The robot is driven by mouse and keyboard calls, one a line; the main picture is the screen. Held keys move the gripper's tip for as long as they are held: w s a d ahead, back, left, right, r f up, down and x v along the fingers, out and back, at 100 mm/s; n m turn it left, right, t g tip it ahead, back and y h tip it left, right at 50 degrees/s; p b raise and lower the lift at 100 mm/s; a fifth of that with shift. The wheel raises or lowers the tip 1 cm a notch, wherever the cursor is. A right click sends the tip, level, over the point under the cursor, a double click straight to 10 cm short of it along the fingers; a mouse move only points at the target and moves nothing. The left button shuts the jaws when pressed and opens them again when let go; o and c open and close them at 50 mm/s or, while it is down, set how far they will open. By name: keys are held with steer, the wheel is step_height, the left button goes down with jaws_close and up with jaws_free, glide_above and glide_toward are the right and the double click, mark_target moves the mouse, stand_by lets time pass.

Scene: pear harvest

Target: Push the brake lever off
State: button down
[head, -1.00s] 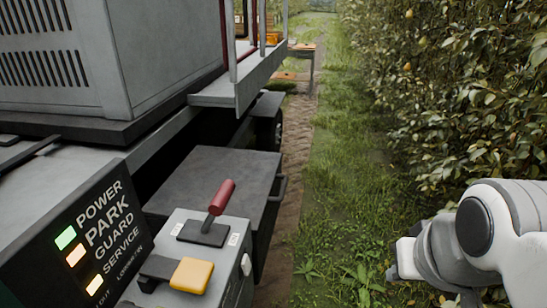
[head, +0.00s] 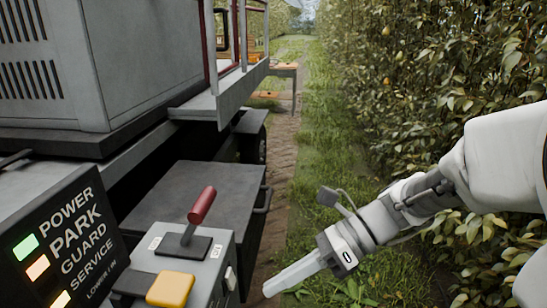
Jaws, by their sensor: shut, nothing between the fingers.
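The brake lever (head: 202,206) has a red grip on a dark stem and rises from a dark plate on top of a grey control box (head: 218,262). It leans to the upper right in the head view. My gripper (head: 272,289) is at the lower middle, right of the control box and apart from it. Its pale fingers are together with nothing between them and point to the lower left. The small labels beside the lever's plate are too small to read surely.
A yellow block-shaped control (head: 171,289) sits in front of the lever. A black panel (head: 65,245) at left reads POWER, PARK, GUARD and SERVICE, with lit lamps. A dark box (head: 195,190) stands behind. Grass (head: 320,150) and a leafy pear hedge (head: 440,90) lie right.

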steer(key=w+d+f+m+t+y+b, duration=0.1)
steer(key=w+m+t+y, duration=0.4)
steer(key=w+m+y, duration=0.5)
steer(key=w+f+m+b, duration=0.1)
steer(key=w+m, duration=0.3)
steer(key=m, duration=0.3)
steer(key=shift+d+f+b, duration=0.25)
steer(key=shift+d+b, duration=0.05)
steer(key=shift+b, duration=0.05)
steer(key=b, duration=0.2)
glide_toward(194, 223)
steer(key=w+a+r, duration=0.1)
steer(key=w+a, duration=0.4)
steer(key=w, duration=0.1)
steer(key=shift+w+r, duration=0.1)
steer(key=shift+r, duration=0.05)
steer(key=shift+a+r+p, duration=0.1)
steer(key=shift+r+p, duration=0.05)
steer(key=shift+p, duration=0.3)
